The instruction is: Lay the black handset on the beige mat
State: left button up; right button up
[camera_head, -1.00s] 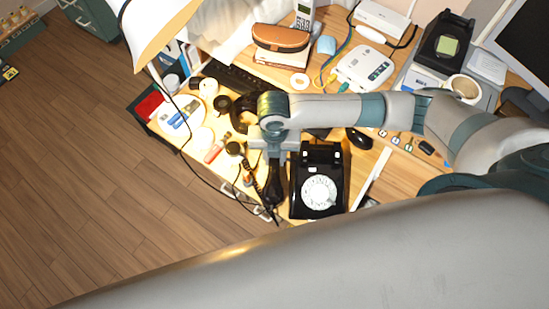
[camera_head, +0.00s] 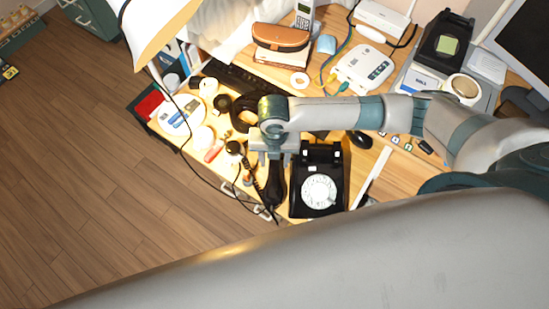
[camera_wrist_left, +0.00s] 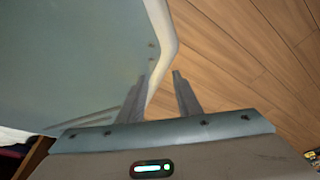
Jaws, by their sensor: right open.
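The black handset (camera_head: 276,184) lies lengthwise just left of the black dial phone (camera_head: 330,159), which has a white dial. A coiled cord (camera_head: 257,186) runs along the handset's left side. My right gripper (camera_head: 273,153) is open over the handset's upper end and hides that end. I cannot tell whether its fingers touch the handset. I cannot make out a beige mat clearly in the bright light on the desk. My left gripper (camera_wrist_left: 158,90) shows only in the left wrist view, with its fingers apart and nothing between them, away from the desk objects.
A black mouse (camera_head: 360,139) is right of the phone. A dark keyboard (camera_head: 233,76), a white router (camera_head: 364,66) and a brown case (camera_head: 281,37) stand further back. A lamp shade (camera_head: 160,32) overhangs the left side. The wooden floor (camera_head: 90,170) is clear.

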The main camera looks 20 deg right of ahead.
jog(key=shift+r, duration=0.5)
pick_arm(q)
jog(key=shift+t, duration=0.7)
jog(key=w, duration=0.1)
jog(key=w+d+b, duration=0.1)
jog(key=w, duration=0.1)
jog(key=w+d, duration=0.1)
jog(key=shift+w+r, duration=0.3)
jog(key=shift+w, duration=0.05)
pick_arm(e)
notch_tip(320, 180, up, 11)
pick_arm(q)
jog(key=shift+w, duration=0.2)
pick_arm(e)
jog(key=shift+s, duration=0.1)
